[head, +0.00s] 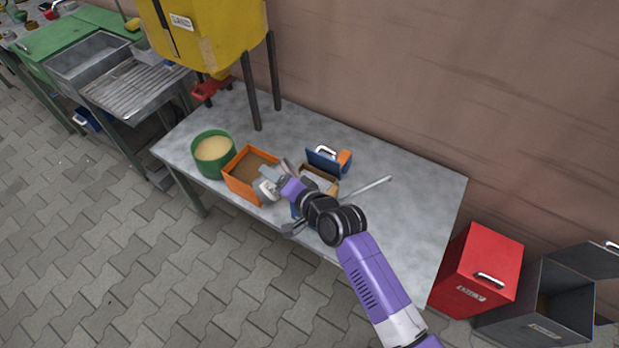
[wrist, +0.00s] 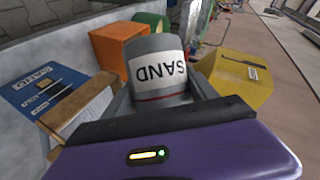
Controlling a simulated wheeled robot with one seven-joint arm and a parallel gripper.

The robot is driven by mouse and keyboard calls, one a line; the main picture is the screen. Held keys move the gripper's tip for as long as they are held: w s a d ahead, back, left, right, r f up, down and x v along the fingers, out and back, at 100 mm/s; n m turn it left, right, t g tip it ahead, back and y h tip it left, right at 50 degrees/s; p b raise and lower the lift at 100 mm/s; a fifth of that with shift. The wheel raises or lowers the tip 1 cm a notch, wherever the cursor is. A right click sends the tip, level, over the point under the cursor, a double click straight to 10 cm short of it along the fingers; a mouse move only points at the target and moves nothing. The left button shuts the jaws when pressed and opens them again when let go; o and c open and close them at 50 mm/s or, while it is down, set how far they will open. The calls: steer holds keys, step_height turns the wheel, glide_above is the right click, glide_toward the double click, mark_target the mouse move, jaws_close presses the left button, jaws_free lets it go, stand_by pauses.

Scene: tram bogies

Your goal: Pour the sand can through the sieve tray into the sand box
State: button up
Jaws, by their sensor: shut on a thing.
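The grey sand can (head: 266,188), with a white SAND label, is held between the fingers of my gripper (head: 280,185), above the table and near the right side of the orange box. It fills the middle of the wrist view (wrist: 158,70), its label upside down there. The wooden sieve tray (head: 318,172) seems to rest on the blue sand box, right of my gripper and partly hidden by my arm; its edge shows in the wrist view (wrist: 80,103). The blue sand box (wrist: 42,82) carries a label; its raised lid (head: 325,161) has a handle. I cannot see into the can.
The orange box (head: 243,189) with brown contents and the green tub (head: 198,160) of sand stand left of my gripper. A yellow hopper (head: 210,40) stands on legs behind. A grey bar (head: 365,189) lies right. The table's right part (head: 420,195) is clear.

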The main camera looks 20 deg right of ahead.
steer(key=shift+d+r+m+y+b, duration=0.1)
steer(key=shift+r+m+y+b, duration=0.4)
steer(key=shift+b, duration=0.35)
stand_by(1.1)
